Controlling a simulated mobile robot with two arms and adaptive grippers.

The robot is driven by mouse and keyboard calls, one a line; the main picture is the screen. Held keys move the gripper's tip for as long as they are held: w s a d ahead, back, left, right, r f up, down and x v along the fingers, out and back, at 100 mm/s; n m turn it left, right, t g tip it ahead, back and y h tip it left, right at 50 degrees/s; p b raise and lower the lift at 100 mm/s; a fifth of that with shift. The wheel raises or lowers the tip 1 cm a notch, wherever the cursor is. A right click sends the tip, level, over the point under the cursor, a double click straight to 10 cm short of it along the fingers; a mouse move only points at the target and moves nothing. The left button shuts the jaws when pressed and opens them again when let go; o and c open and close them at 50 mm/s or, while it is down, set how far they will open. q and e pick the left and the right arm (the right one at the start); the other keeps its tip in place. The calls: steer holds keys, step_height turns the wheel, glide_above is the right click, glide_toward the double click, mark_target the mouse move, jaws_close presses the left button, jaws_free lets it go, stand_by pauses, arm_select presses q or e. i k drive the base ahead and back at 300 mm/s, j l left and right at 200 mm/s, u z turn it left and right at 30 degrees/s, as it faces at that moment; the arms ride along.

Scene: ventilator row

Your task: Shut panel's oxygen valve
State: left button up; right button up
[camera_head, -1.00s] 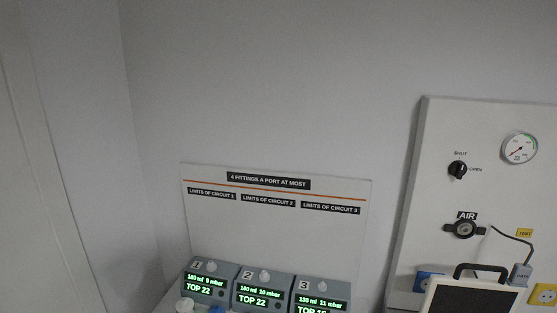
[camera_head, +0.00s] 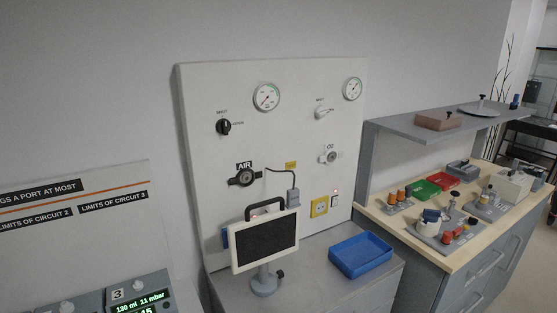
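The wall panel (camera_head: 200,110) stands in the middle of the head view. The oxygen valve is a white knob (camera_head: 323,112) on its right half, above the O2 outlet (camera_head: 330,157). Its handle points to the right, and the small lettering around it is hard to read. A round gauge (camera_head: 353,89) sits above and right of it. A black knob (camera_head: 224,127) with SHUT and OPEN marks is on the left half, above the AIR outlet (camera_head: 246,177). Neither of my grippers shows.
A monitor on a stand (camera_head: 265,243) and a blue tray (camera_head: 361,254) stand on the grey counter before the panel. To the right is a wooden-topped bench (camera_head: 407,229) with several fittings and bins, under a grey shelf (camera_head: 400,124). Ventilator units (camera_head: 138,297) are lower left.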

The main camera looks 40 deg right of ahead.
mark_target(320, 111)
steer(key=z, duration=1.2)
